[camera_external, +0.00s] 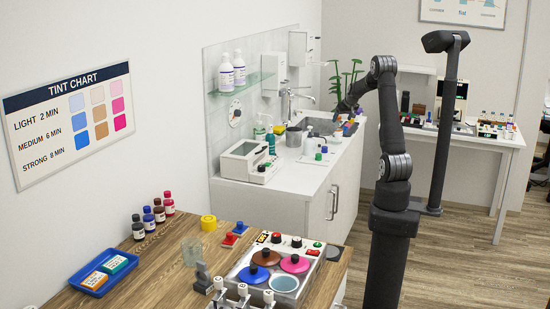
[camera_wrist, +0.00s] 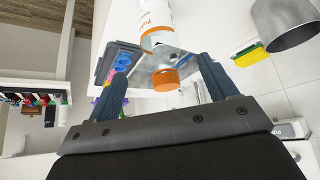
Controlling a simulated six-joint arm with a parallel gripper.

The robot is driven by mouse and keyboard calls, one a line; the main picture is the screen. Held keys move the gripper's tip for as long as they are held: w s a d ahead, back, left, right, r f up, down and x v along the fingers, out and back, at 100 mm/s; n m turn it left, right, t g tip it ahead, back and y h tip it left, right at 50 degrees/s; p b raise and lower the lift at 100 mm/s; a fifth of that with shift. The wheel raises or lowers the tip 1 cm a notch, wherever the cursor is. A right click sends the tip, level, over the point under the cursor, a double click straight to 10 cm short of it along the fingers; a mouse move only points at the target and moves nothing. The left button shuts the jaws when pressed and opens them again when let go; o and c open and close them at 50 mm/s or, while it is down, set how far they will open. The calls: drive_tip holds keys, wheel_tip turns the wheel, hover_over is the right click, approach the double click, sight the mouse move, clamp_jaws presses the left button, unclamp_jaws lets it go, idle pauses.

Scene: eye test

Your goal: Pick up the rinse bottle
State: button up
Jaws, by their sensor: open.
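In the wrist view, a white bottle (camera_wrist: 156,20) with orange lettering and an orange cap (camera_wrist: 166,80) appears with its cap toward my gripper; its far end is cut off by the top edge. I take it to be the rinse bottle. My gripper (camera_wrist: 164,68) is open, with one dark blue finger on each side of the cap and visible gaps on both sides. No contact shows. In the external view, my gripper (camera_external: 347,108) is over the sink end of the white counter. I cannot make out the orange-capped bottle there.
In the wrist view, a metal cup (camera_wrist: 287,22) and a green-and-yellow sponge (camera_wrist: 249,54) lie to the right. A grey tray with blue items (camera_wrist: 119,62) is near the left finger. In the external view, a faucet (camera_external: 291,97) and small bottles (camera_external: 309,144) crowd the counter.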

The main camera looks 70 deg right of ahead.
sight(340, 123)
drive_tip(key=shift+x, duration=3.45)
drive_tip(key=c, duration=1.1)
drive_tip(key=shift+c, duration=0.2)
drive_tip(key=shift+r, duration=0.15)
